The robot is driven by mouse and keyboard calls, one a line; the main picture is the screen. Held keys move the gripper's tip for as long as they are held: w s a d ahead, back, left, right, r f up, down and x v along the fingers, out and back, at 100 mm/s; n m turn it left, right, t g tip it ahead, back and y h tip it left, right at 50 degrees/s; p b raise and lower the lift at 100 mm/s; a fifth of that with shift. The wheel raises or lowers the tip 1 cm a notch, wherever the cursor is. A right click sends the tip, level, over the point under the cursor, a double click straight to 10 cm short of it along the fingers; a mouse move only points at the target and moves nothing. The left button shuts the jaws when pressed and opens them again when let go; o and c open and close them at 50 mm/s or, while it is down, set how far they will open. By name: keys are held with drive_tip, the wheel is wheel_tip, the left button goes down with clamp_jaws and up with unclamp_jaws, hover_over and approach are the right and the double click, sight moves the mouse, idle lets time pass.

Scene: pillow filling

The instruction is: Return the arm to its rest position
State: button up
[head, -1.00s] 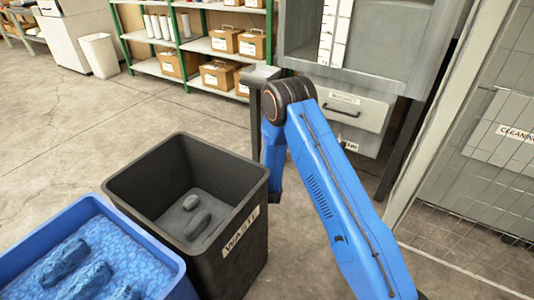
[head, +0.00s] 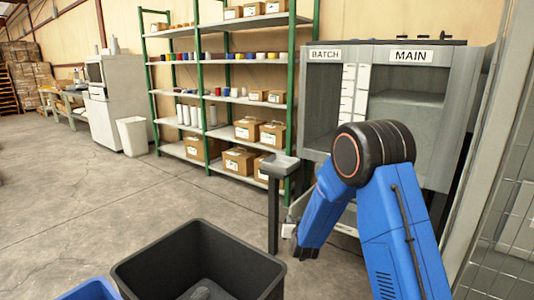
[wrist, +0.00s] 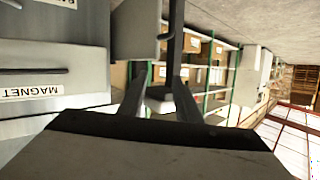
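My blue arm with its black elbow joint (head: 373,152) stands folded at the right of the head view. My gripper (head: 290,228) is a small pale end low beside the forearm, in front of the cabinet and right of a post. In the wrist view my gripper's two fingers (wrist: 160,95) stand apart on either side of a pale block-like shape. I see nothing clearly held between them.
A black bin (head: 200,262) and a blue bin (head: 90,291) are at the bottom. A post with a grey tray (head: 279,166) stands left of my arm. The grey cabinet (head: 470,75) is behind it; green shelving (head: 202,110) is further back. Floor is clear at left.

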drive_tip(key=s+d+r+n+g+y, duration=0.1)
drive_tip(key=s+d+r+g, duration=0.3)
drive_tip(key=s+r, duration=0.65)
drive_tip(key=s+d+r+g, duration=0.1)
drive_tip(key=s+d+r, duration=0.55)
drive_tip(key=s, duration=0.75)
drive_tip(key=s+d+r+g, duration=0.1)
drive_tip(key=s+d+g, duration=0.1)
drive_tip(key=s, duration=1.4)
drive_tip(key=s+d+r+g+h, duration=0.1)
drive_tip(key=s+d+g, duration=0.2)
drive_tip(key=s, duration=1.4)
drive_tip(key=shift+s+d+r+h, duration=0.2)
drive_tip(key=shift+d+r+h, duration=0.15)
drive_tip(key=shift+d, duration=0.4)
